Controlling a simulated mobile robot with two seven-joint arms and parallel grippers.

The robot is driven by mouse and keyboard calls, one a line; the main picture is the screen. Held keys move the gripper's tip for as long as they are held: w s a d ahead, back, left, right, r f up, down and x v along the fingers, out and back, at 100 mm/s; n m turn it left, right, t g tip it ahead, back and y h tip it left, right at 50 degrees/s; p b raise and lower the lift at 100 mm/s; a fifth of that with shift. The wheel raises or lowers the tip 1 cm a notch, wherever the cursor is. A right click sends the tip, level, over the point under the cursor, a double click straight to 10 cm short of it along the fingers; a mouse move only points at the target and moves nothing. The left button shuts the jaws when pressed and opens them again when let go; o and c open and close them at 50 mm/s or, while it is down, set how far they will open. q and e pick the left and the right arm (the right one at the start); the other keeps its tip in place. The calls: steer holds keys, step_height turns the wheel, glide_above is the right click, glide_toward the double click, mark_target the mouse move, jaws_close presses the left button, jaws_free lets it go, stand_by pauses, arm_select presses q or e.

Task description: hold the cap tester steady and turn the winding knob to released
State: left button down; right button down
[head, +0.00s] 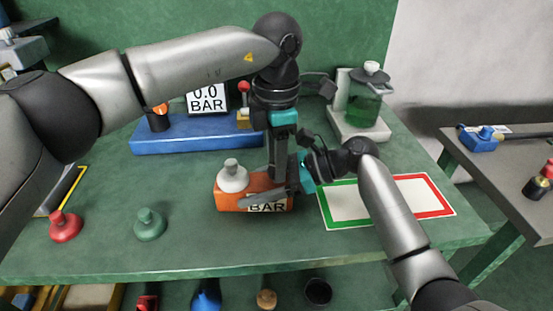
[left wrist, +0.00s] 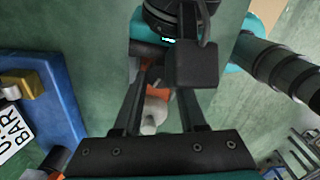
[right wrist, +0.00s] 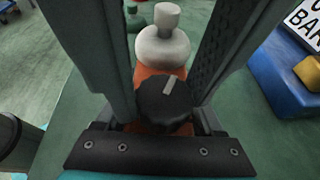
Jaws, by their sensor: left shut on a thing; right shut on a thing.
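The cap tester is an orange block (head: 226,200) on the green bench, with a pale grey cap (head: 233,177) on top at its left end. Its front display is partly covered. The knob's white line points up and slightly right in the right wrist view. The head view hides the knob. No released mark is readable.
A blue gauge unit (head: 190,145) stands behind, and a green jar on a pale stand (head: 358,127) at back right. A red cap (head: 66,226) and a green cap (head: 149,225) stand front left. A green-and-red-bordered mat (head: 335,216) lies empty at right.

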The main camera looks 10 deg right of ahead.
stand_by(0.3)
arm_select(q)
steer(key=shift+c, duration=2.2)
jaws_free()
